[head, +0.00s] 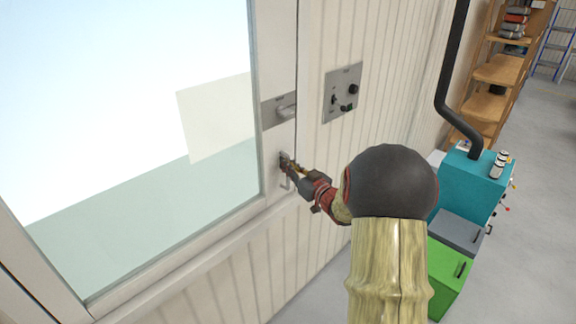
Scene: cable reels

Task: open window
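The window (135,120) fills the left of the head view, with a large pane in a pale frame (275,60). A small metal fitting (287,184) shows right by the fingertips. The fingers are small and partly merge with the fitting, so I cannot tell whether they are shut or touching it. My arm partly hides the wall behind it.
A grey control panel (343,92) with knobs is on the panelled wall right of the window. A teal machine (470,186) with a black pipe (451,70), a green box (449,272) and wooden shelves (497,70) stand at the right. Grey floor (540,190) is free beyond them.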

